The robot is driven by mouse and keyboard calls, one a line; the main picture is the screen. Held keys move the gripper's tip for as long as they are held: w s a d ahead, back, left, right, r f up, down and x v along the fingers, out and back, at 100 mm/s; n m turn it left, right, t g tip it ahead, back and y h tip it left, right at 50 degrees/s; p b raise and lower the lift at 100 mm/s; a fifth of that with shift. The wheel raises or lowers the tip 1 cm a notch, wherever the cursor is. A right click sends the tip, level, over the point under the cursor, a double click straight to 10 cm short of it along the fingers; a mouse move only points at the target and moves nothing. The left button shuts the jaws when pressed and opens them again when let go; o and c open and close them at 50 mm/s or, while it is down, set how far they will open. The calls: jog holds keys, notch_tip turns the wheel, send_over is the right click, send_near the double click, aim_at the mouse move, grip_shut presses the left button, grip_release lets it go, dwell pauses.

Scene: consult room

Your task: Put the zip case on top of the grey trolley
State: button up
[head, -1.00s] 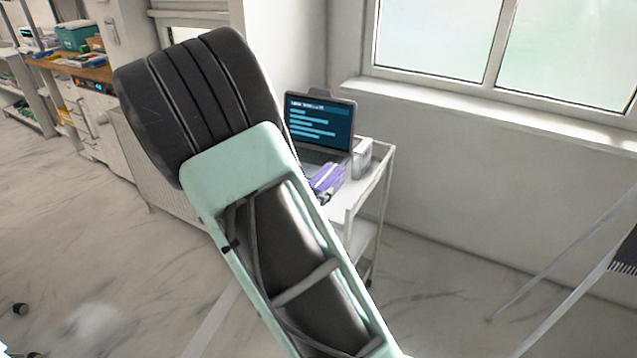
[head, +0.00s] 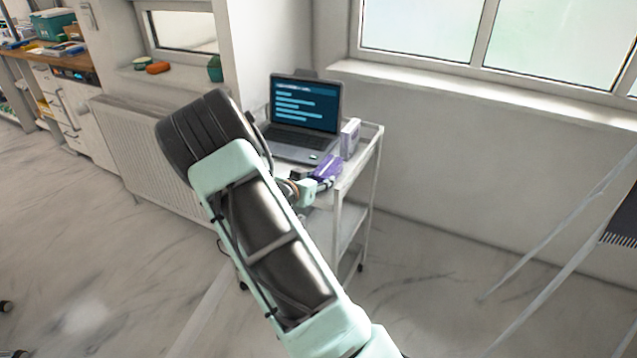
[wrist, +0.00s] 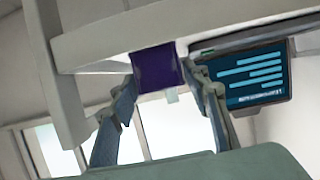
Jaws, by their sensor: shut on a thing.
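The zip case (head: 327,168) is purple and shows at the front part of the top of the pale grey trolley (head: 345,185). My gripper (head: 312,186) is shut on the near end of the case. In the wrist view, the picture is upside down and the dark purple case (wrist: 156,66) sits between my two fingertips, close to the trolley's pale top (wrist: 110,45). I cannot tell whether the case rests on the top or is held just above it. My arm hides the left front of the trolley.
An open laptop (head: 304,108) stands on the trolley behind the case, and a small white box (head: 349,138) stands at its right. A radiator (head: 150,150) is along the wall to the left. A slanted metal frame (head: 560,240) is at the far right. The floor between is clear.

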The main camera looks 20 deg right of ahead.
jog(key=shift+f, duration=0.3)
jog(key=shift+f, duration=0.2)
jog(key=o, duration=1.2)
jog(key=shift+r, duration=0.15)
jog(key=shift+s+a+r, duration=0.15)
jog(key=shift+a, duration=0.05)
jog(key=p+v, duration=0.1)
jog(key=v, duration=1)
jog(key=shift+s+a+p, duration=0.2)
jog(key=shift+p, duration=0.1)
